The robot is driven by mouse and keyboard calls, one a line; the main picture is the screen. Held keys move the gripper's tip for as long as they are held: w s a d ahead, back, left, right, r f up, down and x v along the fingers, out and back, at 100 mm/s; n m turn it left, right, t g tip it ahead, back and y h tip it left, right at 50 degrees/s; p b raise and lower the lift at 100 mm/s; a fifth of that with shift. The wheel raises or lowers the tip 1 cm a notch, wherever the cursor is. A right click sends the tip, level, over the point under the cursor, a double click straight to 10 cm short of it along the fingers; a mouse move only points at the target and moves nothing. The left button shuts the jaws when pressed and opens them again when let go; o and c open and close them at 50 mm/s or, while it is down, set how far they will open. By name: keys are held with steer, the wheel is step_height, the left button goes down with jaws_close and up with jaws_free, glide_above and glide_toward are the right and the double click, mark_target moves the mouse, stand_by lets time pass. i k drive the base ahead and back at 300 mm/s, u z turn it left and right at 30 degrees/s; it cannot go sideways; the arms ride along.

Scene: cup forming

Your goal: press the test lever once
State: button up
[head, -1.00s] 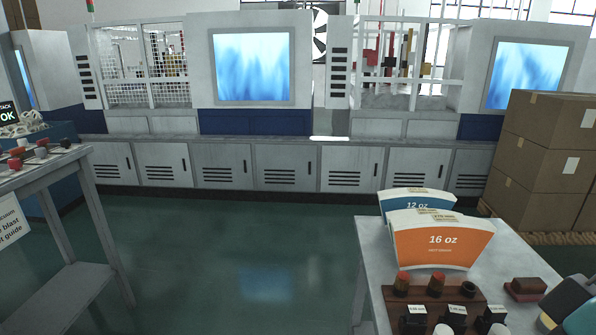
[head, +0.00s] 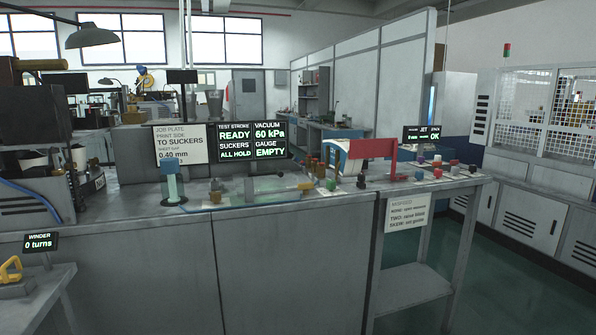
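The grey bench (head: 270,250) stands ahead in the head view. A dark display (head: 251,141) on it reads TEST STROKE READY, VACUUM 60 kPa, SUCKERS ALL HOLD and GAUGE EMPTY. Below the display are small fittings (head: 250,190), among them a piece with a yellow end (head: 305,186). They are too small for me to tell which is the test lever. My gripper is not in view.
The job plate sign (head: 181,145) reads PRINT SIDE TO SUCKERS, 0.40 mm. A winder display (head: 40,242) reads 0 turns. Open floor (head: 440,270) lies at right.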

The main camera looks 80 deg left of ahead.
mark_target(277, 171)
steer(key=u, duration=4.1)
steer(key=k, duration=0.4)
steer(key=z, duration=1.35)
